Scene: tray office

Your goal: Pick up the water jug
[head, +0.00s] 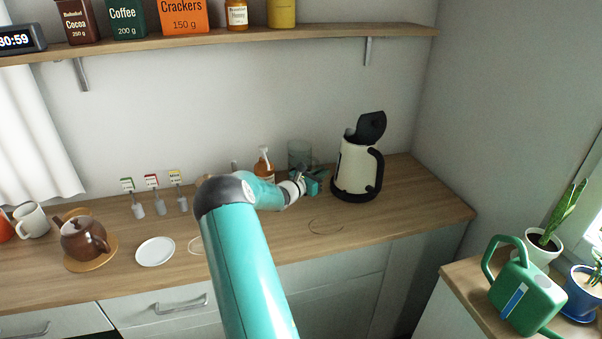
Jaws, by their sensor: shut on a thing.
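The water jug (299,152) is a see-through, grey-green vessel near the back of the wooden counter, just left of the kettle. My gripper (314,181) is at its lower right side and appears shut on it. My wrist and the gripper hide the jug's lower part, so I cannot tell whether its base touches the counter.
A cream and black kettle (354,168) with its lid open stands close on the right. An amber pump bottle (263,169) stands on the left. A white saucer (155,251), a brown teapot (82,240) and mugs are further left. A shelf (330,42) overhangs.

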